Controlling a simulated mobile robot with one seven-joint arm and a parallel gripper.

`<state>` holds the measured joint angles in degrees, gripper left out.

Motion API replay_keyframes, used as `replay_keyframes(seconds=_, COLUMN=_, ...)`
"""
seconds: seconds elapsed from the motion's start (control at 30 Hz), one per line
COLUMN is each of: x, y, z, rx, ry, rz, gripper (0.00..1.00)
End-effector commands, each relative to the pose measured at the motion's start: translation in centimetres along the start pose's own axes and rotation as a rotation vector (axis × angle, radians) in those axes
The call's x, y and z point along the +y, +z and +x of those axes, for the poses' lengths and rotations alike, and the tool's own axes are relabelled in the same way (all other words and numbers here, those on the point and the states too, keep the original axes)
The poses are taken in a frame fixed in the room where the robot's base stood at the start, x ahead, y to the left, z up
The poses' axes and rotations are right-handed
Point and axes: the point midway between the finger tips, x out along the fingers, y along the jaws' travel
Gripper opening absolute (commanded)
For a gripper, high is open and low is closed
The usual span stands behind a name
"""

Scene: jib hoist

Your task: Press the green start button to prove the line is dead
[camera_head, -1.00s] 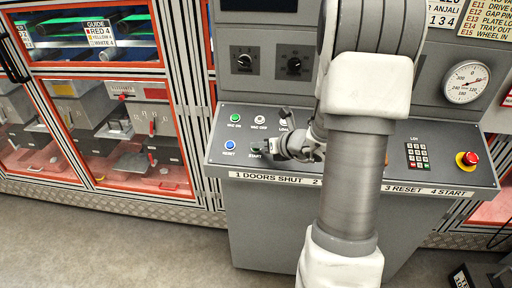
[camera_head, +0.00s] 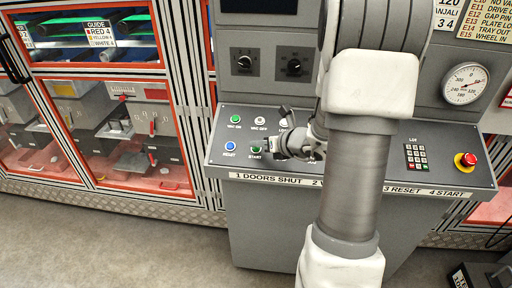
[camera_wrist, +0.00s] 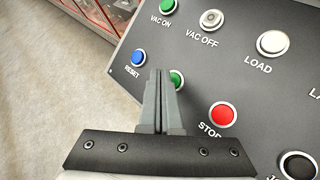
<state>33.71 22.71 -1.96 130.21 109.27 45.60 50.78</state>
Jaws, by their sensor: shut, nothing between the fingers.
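The green start button (camera_head: 255,149) sits on the sloped grey panel, right of the blue reset button (camera_head: 230,146). In the wrist view the green start button (camera_wrist: 177,79) is partly hidden by my fingers, and its label is covered. My gripper (camera_head: 268,143) is shut and empty. In the wrist view my gripper's closed fingertips (camera_wrist: 161,72) overlap the left side of the button. In the head view the tips are just right of the button and look apart from it, apparently above the panel.
Close by are the red stop button (camera_wrist: 222,114), white load button (camera_wrist: 272,43), grey vac off button (camera_wrist: 211,19) and green vac on button (camera_wrist: 166,6). A keypad (camera_head: 416,157) and red emergency knob (camera_head: 466,160) are on the panel's right. Glazed cabinets (camera_head: 140,130) stand left.

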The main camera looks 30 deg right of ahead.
Motion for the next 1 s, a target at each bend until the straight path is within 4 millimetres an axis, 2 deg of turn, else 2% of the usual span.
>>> replay_keyframes(seconds=0.5, x=2.4, y=2.6, z=-3.3, rx=-0.001, ry=0.000, rz=-0.001, gripper=0.00)
replay_keyframes(seconds=1.0, x=2.5, y=2.5, z=-3.4, rx=0.000, ry=0.000, rz=0.000, gripper=0.00)
